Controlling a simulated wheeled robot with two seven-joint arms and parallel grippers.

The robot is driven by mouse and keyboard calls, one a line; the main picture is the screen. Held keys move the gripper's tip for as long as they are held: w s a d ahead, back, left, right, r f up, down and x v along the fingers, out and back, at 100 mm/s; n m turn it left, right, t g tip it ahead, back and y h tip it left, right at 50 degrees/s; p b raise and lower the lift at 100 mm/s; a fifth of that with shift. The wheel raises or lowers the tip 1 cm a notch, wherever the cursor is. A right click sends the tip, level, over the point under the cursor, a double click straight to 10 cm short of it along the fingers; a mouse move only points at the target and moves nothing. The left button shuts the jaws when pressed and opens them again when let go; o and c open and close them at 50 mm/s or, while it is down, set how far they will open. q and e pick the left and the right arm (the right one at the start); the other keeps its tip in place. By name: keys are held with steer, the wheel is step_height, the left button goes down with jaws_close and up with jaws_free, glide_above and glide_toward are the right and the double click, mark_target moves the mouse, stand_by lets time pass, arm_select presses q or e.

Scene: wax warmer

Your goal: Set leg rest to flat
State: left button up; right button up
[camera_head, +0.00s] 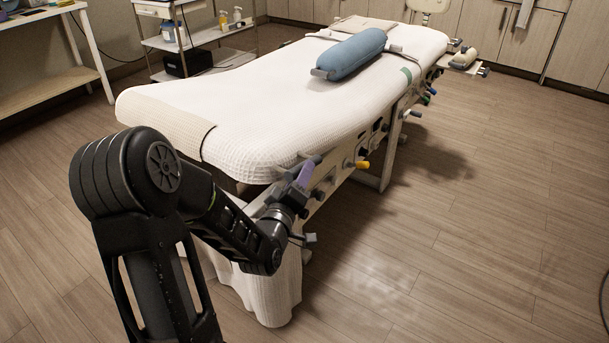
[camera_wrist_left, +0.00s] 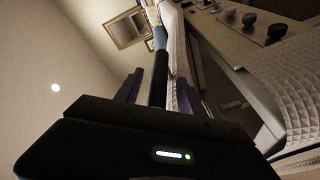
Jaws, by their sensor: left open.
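The treatment bed (camera_head: 280,95) has a white textured cover. Its near left end, the leg rest (camera_head: 135,108), carries a beige towel (camera_head: 165,130); it looks roughly level with the bed, curving down at the edge. My left gripper (camera_head: 303,176) is at the side of the bed near this end, beside the side panel's controls. In the left wrist view my left gripper (camera_wrist_left: 160,78) is open, purple fingers apart, with a dark rod-like lever (camera_wrist_left: 158,75) showing between them. I cannot tell whether the fingers touch it. My right gripper is not in view.
A blue bolster (camera_head: 350,55) lies on the bed. The side panel has several knobs, including a yellow one (camera_head: 362,165). White cloth (camera_head: 270,290) hangs below the near end. A trolley (camera_head: 205,40) and shelf (camera_head: 50,90) stand behind.

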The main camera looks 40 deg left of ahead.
mark_target(310, 157)
arm_select(q)
steer(key=shift+x, duration=1.8)
steer(key=shift+r, duration=0.1)
steer(key=shift+c, duration=0.2)
jaws_close()
